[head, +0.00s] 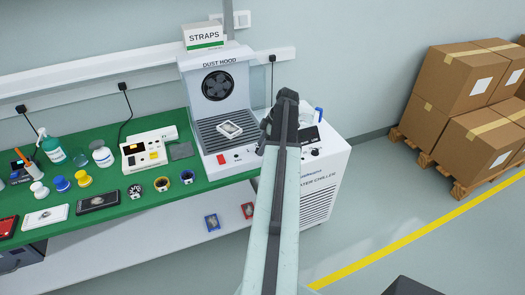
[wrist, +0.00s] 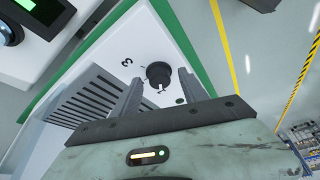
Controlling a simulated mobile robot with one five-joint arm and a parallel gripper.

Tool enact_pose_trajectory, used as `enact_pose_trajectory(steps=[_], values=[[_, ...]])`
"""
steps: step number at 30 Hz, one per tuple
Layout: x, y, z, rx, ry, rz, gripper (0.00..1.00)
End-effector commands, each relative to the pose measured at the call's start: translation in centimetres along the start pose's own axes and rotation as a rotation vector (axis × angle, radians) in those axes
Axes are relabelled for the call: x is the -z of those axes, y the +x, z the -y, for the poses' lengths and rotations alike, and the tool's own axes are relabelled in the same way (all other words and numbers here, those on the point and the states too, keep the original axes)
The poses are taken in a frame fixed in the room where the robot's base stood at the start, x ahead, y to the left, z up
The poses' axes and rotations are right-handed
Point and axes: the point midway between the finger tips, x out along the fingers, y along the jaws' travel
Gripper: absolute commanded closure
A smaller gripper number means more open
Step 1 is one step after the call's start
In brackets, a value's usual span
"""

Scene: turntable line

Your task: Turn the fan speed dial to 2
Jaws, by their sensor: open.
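The fan speed dial (wrist: 158,73) is a round black knob on the dust hood's white front panel. In the wrist view a printed 3 shows to its left, with small tick marks nearby; a white mark shows on the dial's lower side, and the other numbers are hidden or unreadable. My gripper (wrist: 160,79) is open, one finger on each side of the dial; I cannot tell whether either finger touches it. In the head view the dust hood (head: 187,92) stands at the right end of the green bench, and my arm hides the dial.
A red switch (head: 221,159) sits on the hood's front. A white water chiller (head: 322,180) with its own small black knob (head: 315,152) stands to the right. Bottles, jars and a meter (head: 146,155) crowd the bench on the left.

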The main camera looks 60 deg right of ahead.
Motion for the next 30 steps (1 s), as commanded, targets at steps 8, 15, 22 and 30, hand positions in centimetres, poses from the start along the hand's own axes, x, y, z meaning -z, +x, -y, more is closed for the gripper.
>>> enact_pose_trajectory(steps=[8,15,22,30], values=[[0.1,-0.1,0.0,0.0,0.0,0.0,0.68],[-0.1,-0.1,-0.4,-0.001,0.0,0.001,1.0],[0.1,0.0,0.1,-0.017,0.036,0.001,1.0],[0.2,0.1,0.5,-0.079,0.19,0.001,1.0]])
